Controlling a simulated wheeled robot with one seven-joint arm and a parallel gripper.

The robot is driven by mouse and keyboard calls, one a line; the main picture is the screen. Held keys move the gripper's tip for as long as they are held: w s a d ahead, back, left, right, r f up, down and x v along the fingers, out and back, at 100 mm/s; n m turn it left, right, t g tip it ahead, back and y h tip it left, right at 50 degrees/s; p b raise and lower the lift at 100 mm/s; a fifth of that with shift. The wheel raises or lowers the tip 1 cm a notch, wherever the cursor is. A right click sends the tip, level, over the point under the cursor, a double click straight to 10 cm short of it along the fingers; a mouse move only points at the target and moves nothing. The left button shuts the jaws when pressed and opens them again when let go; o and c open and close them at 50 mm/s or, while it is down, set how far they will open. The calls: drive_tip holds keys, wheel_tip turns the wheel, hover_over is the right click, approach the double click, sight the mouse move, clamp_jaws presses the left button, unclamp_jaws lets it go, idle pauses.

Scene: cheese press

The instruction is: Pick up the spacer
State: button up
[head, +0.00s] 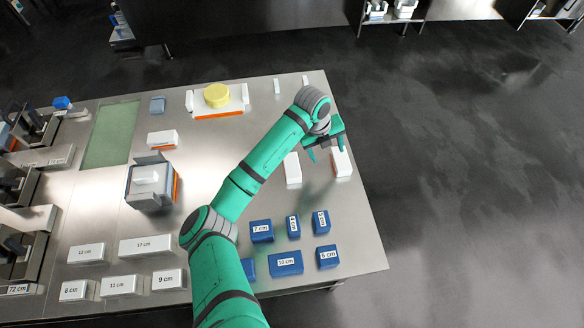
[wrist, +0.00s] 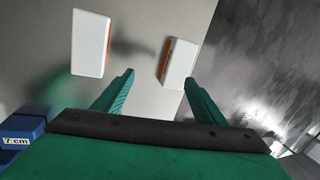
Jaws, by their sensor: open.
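Two white blocks with orange on their sides lie on the steel table near its right edge. The right block (head: 341,164) is beneath my gripper (head: 327,154); the left block (head: 292,168) lies apart from it. In the wrist view, the right block (wrist: 182,62) shows just beyond and between my open fingertips (wrist: 159,77), nearer the right one. The left block (wrist: 90,43) is outside the left finger. My gripper is empty and appears above the table. No block is marked as the spacer, so I cannot tell which it is.
Several labelled blue blocks, including a 7 cm one (head: 261,230), stand at the front right. Labelled white blocks, including a 17 cm one (head: 146,246), stand front left. A grey boxlike holder (head: 150,188) is left of my arm. A yellow round (head: 217,95) sits at the back.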

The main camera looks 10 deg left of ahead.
drive_tip(key=s+a+r+m+g+y, duration=0.1)
drive_tip(key=s+a+r+g+y, duration=0.15)
drive_tip(key=a, duration=0.85)
hover_over(292, 165)
drive_tip(key=shift+t, duration=0.25)
drive_tip(key=f, duration=0.6)
drive_tip(key=shift+w+a, duration=0.1)
drive_tip(key=shift+a, duration=0.1)
drive_tip(key=shift+d+f, duration=0.15)
drive_tip(key=shift+f, duration=2.55)
drive_tip(key=c, duration=1.2)
drive_tip(key=shift+r, duration=0.15)
wheel_tip(292, 165, up, 10)
drive_tip(key=shift+f, duration=0.1)
